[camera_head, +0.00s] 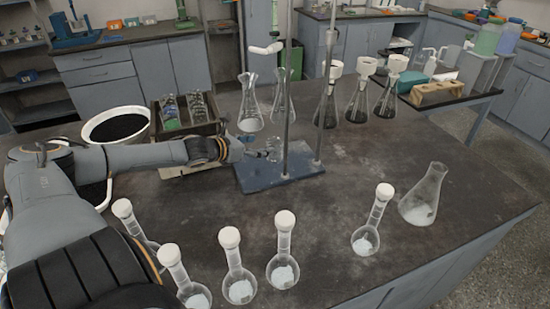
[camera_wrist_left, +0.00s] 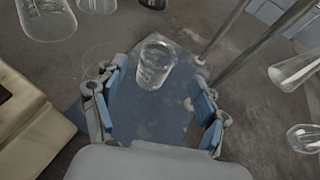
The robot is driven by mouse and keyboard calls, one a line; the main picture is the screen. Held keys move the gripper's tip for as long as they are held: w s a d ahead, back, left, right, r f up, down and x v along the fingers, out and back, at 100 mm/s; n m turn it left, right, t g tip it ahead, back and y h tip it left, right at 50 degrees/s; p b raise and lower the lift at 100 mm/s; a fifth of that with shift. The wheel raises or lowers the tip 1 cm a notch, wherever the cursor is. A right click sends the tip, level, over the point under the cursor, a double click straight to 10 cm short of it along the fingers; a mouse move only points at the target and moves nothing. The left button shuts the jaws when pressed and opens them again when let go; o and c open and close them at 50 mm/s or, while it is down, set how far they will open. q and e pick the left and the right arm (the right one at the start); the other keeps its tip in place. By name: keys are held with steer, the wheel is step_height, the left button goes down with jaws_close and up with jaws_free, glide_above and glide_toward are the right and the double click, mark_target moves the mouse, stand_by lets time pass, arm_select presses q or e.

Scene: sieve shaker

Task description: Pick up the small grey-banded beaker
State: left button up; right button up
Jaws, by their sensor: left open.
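A small clear glass beaker (camera_wrist_left: 154,64) stands upright on the blue base plate (camera_wrist_left: 150,112) in the left wrist view. A grey band on it is hard to make out. In the head view the beaker (camera_head: 274,146) is small, beside the tip of my left gripper (camera_head: 262,154). My left gripper (camera_wrist_left: 155,88) is open and empty, with its blue-padded fingers to either side of the space just short of the beaker. The beaker is ahead of the fingers, nearer the left one. My right gripper is not in view.
Two metal rods (camera_head: 287,95) rise from the blue base plate (camera_head: 262,180) close to the beaker. Several flasks stand behind, and several white-capped flasks (camera_head: 238,285) stand in front. A black-filled bowl (camera_head: 88,130) and a bottle rack (camera_head: 212,128) are at left.

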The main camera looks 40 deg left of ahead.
arm_select(q)
steer(key=shift+w, duration=0.25)
steer(key=shift+w+f, duration=0.2)
steer(key=shift+w, duration=0.15)
steer(key=shift+w+f, duration=0.25)
steer(key=shift+w, duration=0.3)
steer(key=shift+w+d, duration=0.1)
steer(key=shift+w, duration=0.05)
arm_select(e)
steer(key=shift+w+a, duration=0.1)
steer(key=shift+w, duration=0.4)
arm_select(q)
steer(key=shift+f, duration=0.1)
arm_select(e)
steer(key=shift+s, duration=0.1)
arm_select(q)
steer(key=shift+w+p, duration=0.1)
steer(key=shift+p, duration=0.2)
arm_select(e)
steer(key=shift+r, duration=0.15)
